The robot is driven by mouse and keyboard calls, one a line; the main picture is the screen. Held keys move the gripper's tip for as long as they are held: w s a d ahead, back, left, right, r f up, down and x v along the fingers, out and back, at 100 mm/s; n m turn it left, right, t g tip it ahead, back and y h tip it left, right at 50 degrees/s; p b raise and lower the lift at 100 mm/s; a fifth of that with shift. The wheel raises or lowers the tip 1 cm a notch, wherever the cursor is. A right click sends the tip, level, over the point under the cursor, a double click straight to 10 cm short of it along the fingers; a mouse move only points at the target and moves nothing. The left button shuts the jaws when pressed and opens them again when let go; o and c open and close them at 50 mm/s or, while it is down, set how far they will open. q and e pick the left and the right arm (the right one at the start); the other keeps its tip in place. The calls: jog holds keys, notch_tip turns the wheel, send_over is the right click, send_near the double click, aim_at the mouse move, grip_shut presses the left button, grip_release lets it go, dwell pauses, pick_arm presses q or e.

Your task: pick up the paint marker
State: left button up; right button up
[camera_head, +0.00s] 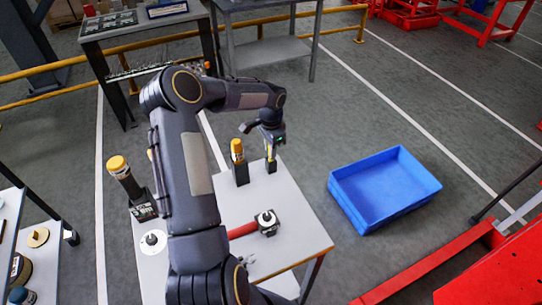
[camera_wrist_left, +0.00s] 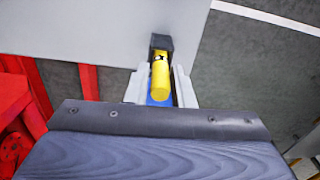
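The paint marker is a yellow cylinder (camera_wrist_left: 160,78) in the left wrist view, with its far end at a dark block (camera_wrist_left: 161,42). In the head view it shows small under my left gripper (camera_head: 271,148), at the table's far edge (camera_head: 271,166). My left gripper also shows in the wrist view (camera_wrist_left: 161,88), its two pale fingers on either side of the marker. Any gap between fingers and marker is too narrow to tell whether they grip it. My right gripper is not in view.
A dark holder with a yellow-orange top (camera_head: 239,162) stands just left of the gripper. A similar one (camera_head: 125,176) stands farther left. A red-handled tool (camera_head: 256,225) lies on the grey table (camera_head: 297,235). A blue crate (camera_head: 384,187) is on the floor to the right.

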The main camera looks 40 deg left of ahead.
pick_arm(q)
grip_shut()
jog(key=shift+r, duration=0.1)
notch_tip(320, 180, up, 10)
jog(key=shift+f+b, duration=0.1)
jog(key=shift+b, duration=0.65)
